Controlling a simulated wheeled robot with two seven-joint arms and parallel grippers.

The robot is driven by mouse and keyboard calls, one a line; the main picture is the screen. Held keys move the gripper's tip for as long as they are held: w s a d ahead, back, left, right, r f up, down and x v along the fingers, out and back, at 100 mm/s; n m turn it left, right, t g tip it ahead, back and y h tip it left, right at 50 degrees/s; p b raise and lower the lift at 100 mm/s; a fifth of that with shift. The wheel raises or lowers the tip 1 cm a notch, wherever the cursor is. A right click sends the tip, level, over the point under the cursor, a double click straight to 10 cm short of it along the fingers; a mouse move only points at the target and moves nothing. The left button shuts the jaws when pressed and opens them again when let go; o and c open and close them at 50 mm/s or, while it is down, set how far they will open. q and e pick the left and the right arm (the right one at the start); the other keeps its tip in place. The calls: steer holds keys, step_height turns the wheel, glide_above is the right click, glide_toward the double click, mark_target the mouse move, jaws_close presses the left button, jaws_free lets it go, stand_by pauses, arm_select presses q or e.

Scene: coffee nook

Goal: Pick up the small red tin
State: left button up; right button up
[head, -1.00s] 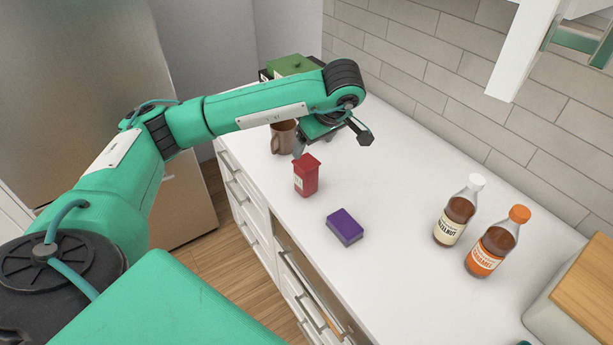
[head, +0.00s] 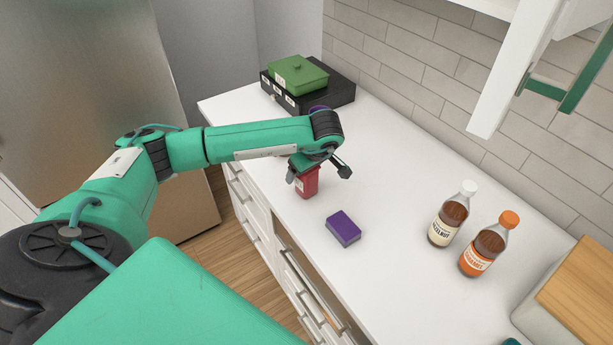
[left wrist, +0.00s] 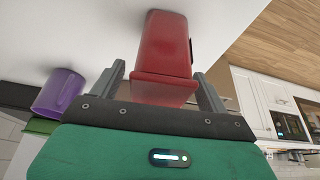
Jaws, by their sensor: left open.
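The small red tin (head: 306,185) stands on the white counter, its top partly covered by my left gripper in the head view. My left gripper (head: 318,175) is open above the tin. In the left wrist view the red tin (left wrist: 165,55) lies between the two spread fingers of the left gripper (left wrist: 162,82), with gaps at its sides. I cannot tell whether either finger touches it. My right gripper is not in view.
A purple sponge (head: 343,229) lies in front of the tin. A purple mug (left wrist: 60,92) stands behind, mostly hidden by my arm in the head view. A green container (head: 298,75) sits on a black box (head: 338,95). Two syrup bottles, hazelnut (head: 452,215) and orange-capped (head: 488,245), stand right.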

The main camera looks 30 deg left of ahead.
arm_select(q)
steer(key=c, duration=1.2)
